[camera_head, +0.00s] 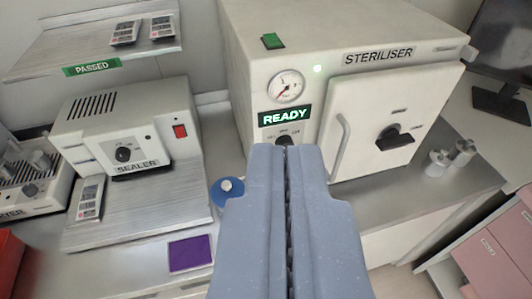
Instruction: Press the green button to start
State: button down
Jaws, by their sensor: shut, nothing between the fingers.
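The green button (272,41) is a small green rectangle at the upper left of the white steriliser (345,25), above its round gauge (286,86). The green button is in plain view, well above the fingertips in the picture.
The steriliser's door (390,115) is closed, with a vertical handle and a black knob. Left are a sealer (130,130) with a red switch, a PASSED shelf (95,48) with packs, and a purple card (190,253). A blue-based item (227,190) stands near my fingers.

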jog(key=shift+d, duration=0.2)
jog(key=w+f+m+g+p, duration=0.15)
jog(key=w+f+p, duration=0.25)
jog(key=w+f, duration=0.45)
jog(key=w+d+f+m+g+y+p, duration=0.1)
jog(key=w+f+p, duration=0.3)
jog(key=f, duration=0.9)
jog(key=w+d+f+m+g+p, duration=0.1)
jog(key=w+f+g+p, duration=0.3)
jog(key=f, duration=1)
jog(key=shift+w+m+y, duration=0.4)
jog(key=shift+w+m, duration=0.35)
jog(key=shift+w, duration=0.45)
jog(key=shift+w, duration=0.15)
jog(key=w+a+p, duration=0.2)
jog(key=w+p, duration=0.1)
jog(key=w, duration=0.5)
jog(key=shift+a, duration=0.3)
jog(key=shift+w, duration=0.1)
jog(key=shift+w+a, duration=0.1)
jog(key=shift+w, duration=0.25)
